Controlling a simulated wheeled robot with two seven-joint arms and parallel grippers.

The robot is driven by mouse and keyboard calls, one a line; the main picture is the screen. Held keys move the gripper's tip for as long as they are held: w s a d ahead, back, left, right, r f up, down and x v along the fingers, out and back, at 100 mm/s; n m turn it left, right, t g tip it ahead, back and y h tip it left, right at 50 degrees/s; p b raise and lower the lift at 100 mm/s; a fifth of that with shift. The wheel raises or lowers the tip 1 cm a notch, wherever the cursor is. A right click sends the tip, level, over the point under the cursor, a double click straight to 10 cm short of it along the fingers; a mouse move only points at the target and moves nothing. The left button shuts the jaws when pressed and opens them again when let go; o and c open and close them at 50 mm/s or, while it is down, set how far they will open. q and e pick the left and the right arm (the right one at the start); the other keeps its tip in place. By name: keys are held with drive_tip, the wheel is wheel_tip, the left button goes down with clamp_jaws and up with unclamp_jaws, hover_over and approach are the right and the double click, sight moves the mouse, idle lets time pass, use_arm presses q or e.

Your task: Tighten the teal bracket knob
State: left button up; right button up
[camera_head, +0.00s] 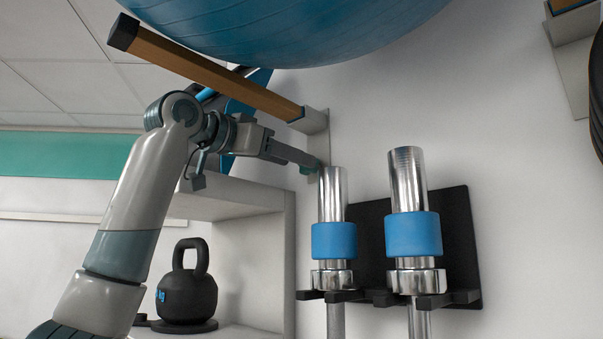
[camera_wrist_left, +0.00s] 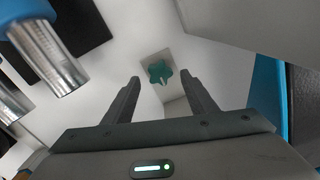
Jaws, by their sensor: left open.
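The teal bracket knob (camera_wrist_left: 160,72) shows in the left wrist view as a small lobed knob on a pale bracket, beyond and roughly between my left fingertips. In the head view only a bit of the teal knob (camera_head: 308,169) shows at the end of my left gripper, beside the wall bracket; the fingers hide part of it. My left gripper (camera_head: 312,161) is open, and it also shows in the left wrist view (camera_wrist_left: 162,88) with its two fingers apart and nothing between them. My right gripper is not in view.
Two chrome bars with blue collars (camera_head: 335,240) (camera_head: 414,235) stand in a black wall holder (camera_head: 462,245) just right of my gripper. A big blue ball (camera_head: 290,25) rests above on a wooden arm (camera_head: 205,72). A black kettlebell (camera_head: 187,290) stands on the white shelf (camera_head: 288,250) below.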

use_arm(q)
drive_tip(key=b+v, duration=0.5)
drive_tip(key=v, duration=0.7)
idle(0.4)
